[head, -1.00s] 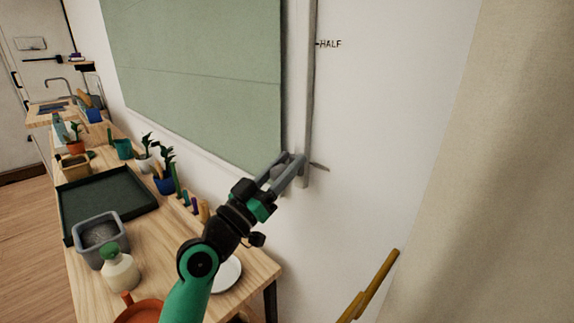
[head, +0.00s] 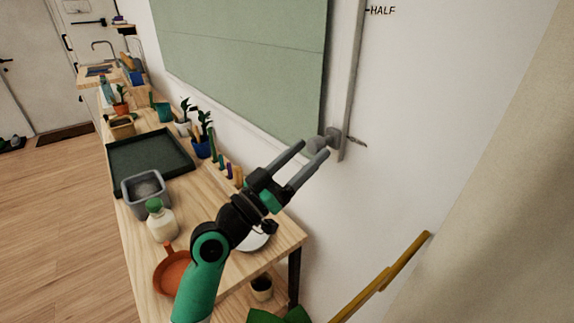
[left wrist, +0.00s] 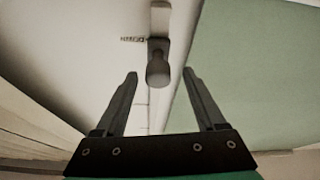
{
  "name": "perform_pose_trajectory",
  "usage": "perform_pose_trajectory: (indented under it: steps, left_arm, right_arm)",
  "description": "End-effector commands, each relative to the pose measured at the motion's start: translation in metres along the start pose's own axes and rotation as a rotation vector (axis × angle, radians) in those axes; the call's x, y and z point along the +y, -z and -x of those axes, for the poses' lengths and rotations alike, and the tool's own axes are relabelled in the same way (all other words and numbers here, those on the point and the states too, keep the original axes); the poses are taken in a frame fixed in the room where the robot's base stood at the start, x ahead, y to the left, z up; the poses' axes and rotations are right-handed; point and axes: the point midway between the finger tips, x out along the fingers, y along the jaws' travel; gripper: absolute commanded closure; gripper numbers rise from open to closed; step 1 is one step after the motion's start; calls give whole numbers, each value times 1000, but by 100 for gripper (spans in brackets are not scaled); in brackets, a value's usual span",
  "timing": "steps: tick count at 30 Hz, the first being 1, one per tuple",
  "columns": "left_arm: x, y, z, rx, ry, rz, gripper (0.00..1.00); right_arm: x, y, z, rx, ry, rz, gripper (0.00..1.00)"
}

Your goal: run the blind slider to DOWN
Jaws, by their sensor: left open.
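The blind slider's grey knob (head: 322,143) sits at the bottom end of the grey wall rail (head: 354,80), beside a small mark (head: 357,142) whose lettering is too slanted to read. My left gripper (head: 313,149) is open, its fingers pointing at the knob from the lower left. In the left wrist view the knob (left wrist: 158,68) lies between and just beyond the fingertips, with nothing gripped. A blurred label (left wrist: 131,39) shows next to the slider there. The HALF mark (head: 382,10) is well above the knob. The green blind (head: 250,60) hangs left of the rail. My right gripper is not in view.
A wooden bench (head: 215,278) runs along the wall, with a dark tray (head: 150,160), grey bin (head: 146,188), bottle (head: 160,222), orange pan (head: 172,272) and plants. A yellow bar (head: 388,278) and beige curtain (head: 480,210) are at right.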

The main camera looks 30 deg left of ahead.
Motion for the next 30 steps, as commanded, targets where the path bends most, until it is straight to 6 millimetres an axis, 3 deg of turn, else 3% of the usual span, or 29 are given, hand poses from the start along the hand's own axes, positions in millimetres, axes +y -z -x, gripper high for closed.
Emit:
perform_pose_trajectory:
  steps: [3,9,30]
  left_arm:
    - [-1,1,29,-2,3,0,28]
    - [-1,0,60,-2,3,0,28]
    - [0,0,65,-1,1,0,28]
  right_arm:
    - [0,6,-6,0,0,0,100]
    - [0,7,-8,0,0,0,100]
    - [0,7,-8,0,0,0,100]
